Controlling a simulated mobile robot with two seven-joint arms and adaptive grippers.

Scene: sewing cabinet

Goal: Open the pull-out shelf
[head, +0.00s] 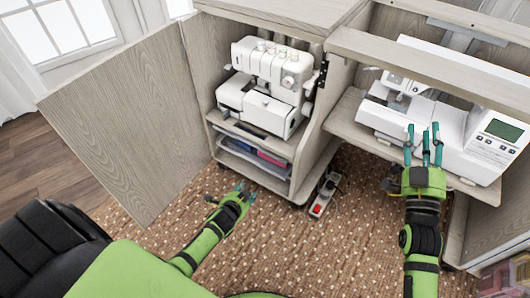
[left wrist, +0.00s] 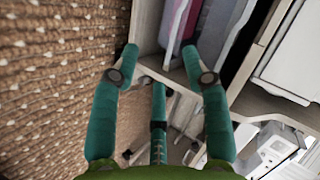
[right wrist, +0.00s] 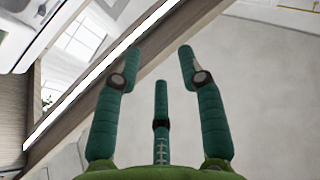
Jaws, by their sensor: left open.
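The wood-grain cabinet (head: 345,90) stands with its left compartment open. A white serger (head: 265,85) sits on a shelf (head: 288,148) there, flush with the cabinet front as far as I can tell. Below it, lower shelves hold pink and blue items (head: 270,158). I cannot tell for certain which shelf pulls out. My left gripper (head: 240,192) is open and empty, low in front of the lower shelves; its fingers in the left wrist view (left wrist: 160,62) point toward the cabinet's edge, apart from it. My right gripper (head: 423,140) is open, in front of the white sewing machine (head: 465,125).
A large cabinet door (head: 125,125) is swung open at the left. A power strip (head: 322,198) lies on the brown carpet by the cabinet's base. Carpet is free between my arms (head: 310,240).

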